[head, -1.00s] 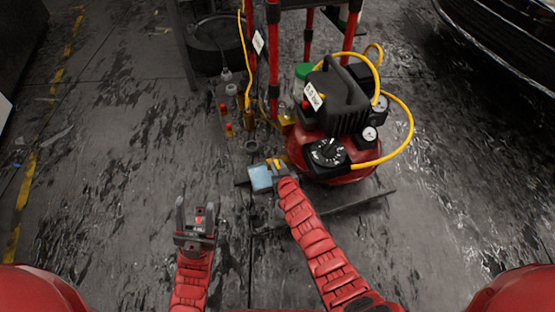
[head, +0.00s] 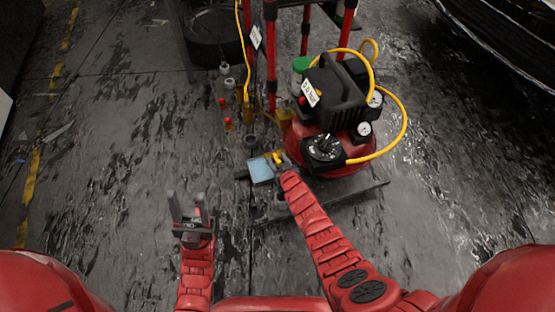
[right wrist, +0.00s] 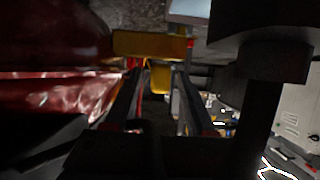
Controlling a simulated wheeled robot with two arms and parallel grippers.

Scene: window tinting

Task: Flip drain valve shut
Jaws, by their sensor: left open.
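The red compressor (head: 345,158) stands on the floor right of centre in the head view, with a black motor housing and a black dial. A small yellow drain valve handle (head: 277,158) shows low at its left side. In the right wrist view the yellow handle (right wrist: 160,76) lies between my right fingertips, below a wider yellow piece (right wrist: 150,44). My right gripper (right wrist: 157,85) is open there, its fingers either side of the handle; contact cannot be told. In the head view its tips are partly hidden. My left gripper (head: 187,208) is open and empty above the floor.
A pale blue square piece (head: 261,170) lies beside the valve. Small bottles with red tops (head: 228,122) stand behind it. A red-legged rack (head: 271,65) and a yellow hose (head: 398,125) are near. The floor at left is clear.

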